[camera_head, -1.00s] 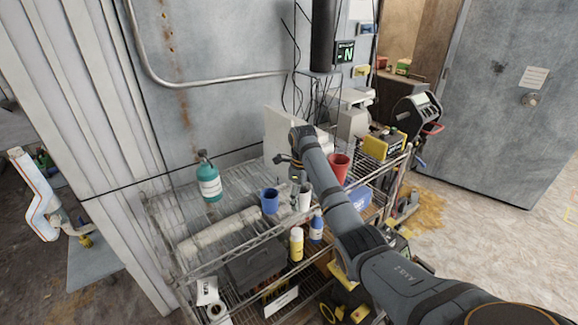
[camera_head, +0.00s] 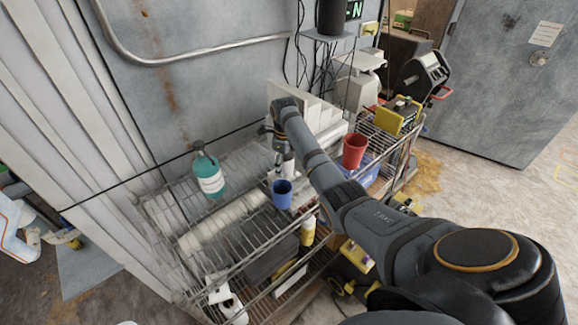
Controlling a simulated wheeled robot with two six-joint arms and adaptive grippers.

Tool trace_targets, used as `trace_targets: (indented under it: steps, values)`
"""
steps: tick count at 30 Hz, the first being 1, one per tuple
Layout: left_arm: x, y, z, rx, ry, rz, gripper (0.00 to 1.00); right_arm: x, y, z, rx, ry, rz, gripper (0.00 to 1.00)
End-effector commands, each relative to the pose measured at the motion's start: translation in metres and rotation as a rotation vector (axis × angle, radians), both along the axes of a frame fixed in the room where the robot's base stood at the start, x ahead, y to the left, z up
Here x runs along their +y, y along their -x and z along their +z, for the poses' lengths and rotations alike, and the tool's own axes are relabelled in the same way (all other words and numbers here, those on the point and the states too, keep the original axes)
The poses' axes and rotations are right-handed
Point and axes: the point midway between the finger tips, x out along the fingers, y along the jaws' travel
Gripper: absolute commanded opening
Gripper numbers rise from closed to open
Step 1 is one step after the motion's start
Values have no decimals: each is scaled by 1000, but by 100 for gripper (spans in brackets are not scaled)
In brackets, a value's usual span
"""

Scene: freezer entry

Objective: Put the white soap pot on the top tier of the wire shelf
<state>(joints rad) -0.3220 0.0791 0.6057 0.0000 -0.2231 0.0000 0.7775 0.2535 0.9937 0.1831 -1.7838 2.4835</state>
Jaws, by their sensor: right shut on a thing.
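The wire shelf (camera_head: 165,222) stands against the grey wall, its top tier seen from above. My right arm reaches across from the lower right. My right gripper (camera_head: 281,156) is low over the top tier, behind the blue cup. It is shut on the white soap pot (camera_head: 288,169), which shows just under the fingers and is partly hidden by the gripper and the blue cup (camera_head: 282,194). I cannot tell whether the pot touches the tier. My left gripper is not in view.
A teal bottle (camera_head: 209,178) stands left on the top tier, near a long pale roll (camera_head: 222,222). A red cup (camera_head: 355,150) is right of my forearm. White boxes (camera_head: 325,118) stand behind. Bare wire shows between bottle and gripper.

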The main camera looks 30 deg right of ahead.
Motion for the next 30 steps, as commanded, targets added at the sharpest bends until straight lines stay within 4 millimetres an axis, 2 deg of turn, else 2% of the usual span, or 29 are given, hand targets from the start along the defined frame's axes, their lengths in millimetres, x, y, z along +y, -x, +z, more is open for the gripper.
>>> trace_targets:
  steps: [4,7,9,11,14,20,24,25,29,30]
  values:
    - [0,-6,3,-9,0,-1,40,0,-1,-10,-2,0,1,27]
    - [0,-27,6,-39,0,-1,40,0,0,-16,2,-1,1,27]
    - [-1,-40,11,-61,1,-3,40,1,0,-28,3,-2,1,27]
    - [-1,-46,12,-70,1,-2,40,1,0,-37,2,-2,1,27]
    - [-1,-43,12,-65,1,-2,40,1,-1,-47,-1,0,1,27]
    - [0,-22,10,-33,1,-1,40,1,-1,-48,-2,0,1,27]
    - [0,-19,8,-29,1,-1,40,0,-1,-51,-1,0,1,27]
    - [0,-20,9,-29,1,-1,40,0,-1,-50,-1,0,1,62]
    - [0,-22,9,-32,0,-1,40,0,-1,-50,-1,0,1,80]
    - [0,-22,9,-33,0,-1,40,0,-1,-50,-1,0,1,81]
